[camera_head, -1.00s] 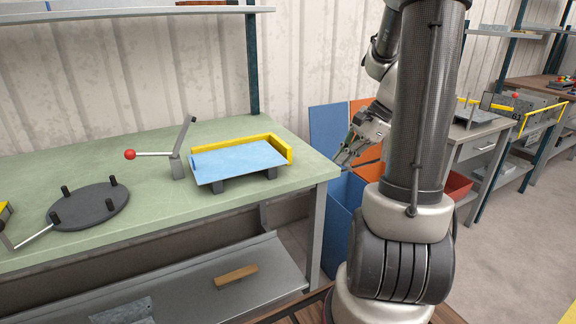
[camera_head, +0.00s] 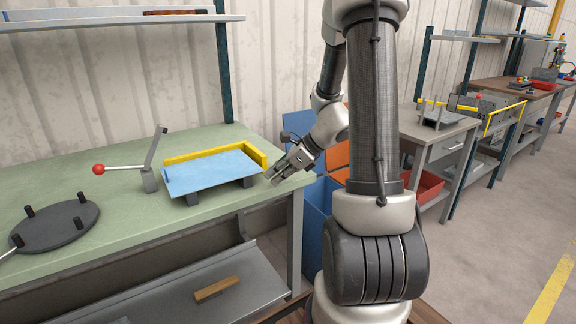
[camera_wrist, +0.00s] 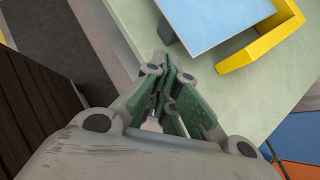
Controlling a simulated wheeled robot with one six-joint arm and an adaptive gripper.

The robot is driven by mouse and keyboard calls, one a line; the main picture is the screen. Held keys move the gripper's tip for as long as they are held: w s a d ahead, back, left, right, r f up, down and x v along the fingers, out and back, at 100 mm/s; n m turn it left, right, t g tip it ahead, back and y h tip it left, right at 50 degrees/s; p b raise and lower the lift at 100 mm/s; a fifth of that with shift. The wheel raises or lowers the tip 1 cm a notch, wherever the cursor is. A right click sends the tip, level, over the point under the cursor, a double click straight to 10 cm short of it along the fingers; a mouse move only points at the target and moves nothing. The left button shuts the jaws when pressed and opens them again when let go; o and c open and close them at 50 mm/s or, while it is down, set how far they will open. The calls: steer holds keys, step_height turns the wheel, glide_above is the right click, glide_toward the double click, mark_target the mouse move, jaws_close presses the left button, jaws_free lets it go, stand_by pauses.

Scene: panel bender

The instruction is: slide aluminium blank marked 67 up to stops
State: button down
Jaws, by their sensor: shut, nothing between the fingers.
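The blank (camera_head: 212,172) is a light blue flat sheet on dark supports on the green bench. No number is readable on it. Yellow stops (camera_head: 215,151) run along its back edge and round its right corner. In the wrist view the blank (camera_wrist: 208,18) is at the top, with a gap between its edge and the yellow stop (camera_wrist: 262,45) at the right. My gripper (camera_head: 272,180) is at the bench's right end, just right of the blank and apart from it. In the wrist view my gripper (camera_wrist: 170,62) is shut and empty, its tips just short of the blank's near support.
A lever with a red ball (camera_head: 99,169) stands left of the blank. A dark round plate with pegs (camera_head: 55,225) is at far left. Blue and orange panels (camera_head: 296,125) stand beyond the bench's right end. The green bench top (camera_head: 225,203) is clear in front of the blank.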

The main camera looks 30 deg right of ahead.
mark_target(251, 178)
steer(key=shift+w+a+r, duration=0.15)
steer(key=shift+w+a, duration=1.1)
steer(key=shift+a, duration=0.1)
steer(key=shift+w+a, duration=0.45)
steer(key=shift+a, duration=0.05)
steer(key=shift+w+r, duration=0.15)
steer(key=shift+a, duration=0.1)
